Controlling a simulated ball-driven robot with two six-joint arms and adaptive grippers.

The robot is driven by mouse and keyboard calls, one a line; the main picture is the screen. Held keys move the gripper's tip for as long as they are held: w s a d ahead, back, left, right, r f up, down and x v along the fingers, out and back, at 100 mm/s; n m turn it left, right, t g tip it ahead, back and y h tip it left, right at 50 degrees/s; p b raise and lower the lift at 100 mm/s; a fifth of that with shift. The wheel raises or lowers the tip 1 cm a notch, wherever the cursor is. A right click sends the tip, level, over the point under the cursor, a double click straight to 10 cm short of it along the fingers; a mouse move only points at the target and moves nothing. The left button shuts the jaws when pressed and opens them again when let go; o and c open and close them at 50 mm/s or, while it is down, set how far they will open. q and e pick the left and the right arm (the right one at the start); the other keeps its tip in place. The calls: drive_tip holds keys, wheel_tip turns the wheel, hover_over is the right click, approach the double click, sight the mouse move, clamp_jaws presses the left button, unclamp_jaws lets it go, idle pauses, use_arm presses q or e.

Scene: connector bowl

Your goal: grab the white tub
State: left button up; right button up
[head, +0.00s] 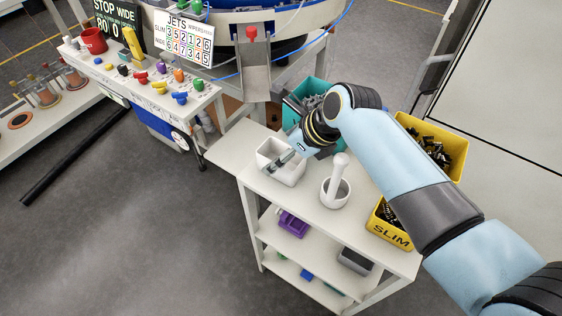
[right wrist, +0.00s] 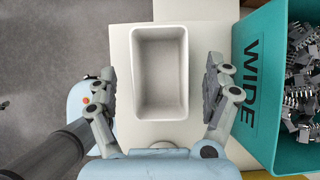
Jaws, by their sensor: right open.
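The white tub (head: 275,174) is an open rectangular box standing upright on the white table, near its left end in the head view. In the right wrist view the tub (right wrist: 160,112) lies centred, and its inside looks empty. My right gripper (head: 287,157) is over the tub. In the right wrist view the gripper (right wrist: 160,85) is open, with one finger on each side of the tub and a gap between each finger and the wall. The gripper holds nothing. My left gripper is in neither view.
A teal bin (right wrist: 258,85) marked WIDE, with grey connectors, stands close right of the tub. A white cup with a rod (head: 336,190) stands to the right in the head view. A yellow SLIM bin (head: 388,232) and another yellow bin (head: 456,140) are further right.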

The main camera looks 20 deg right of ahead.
drive_tip(key=shift+x, duration=0.8)
drive_tip(key=c, duration=0.4)
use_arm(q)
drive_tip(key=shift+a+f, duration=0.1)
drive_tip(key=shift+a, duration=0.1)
use_arm(e)
drive_tip(key=c, duration=0.9)
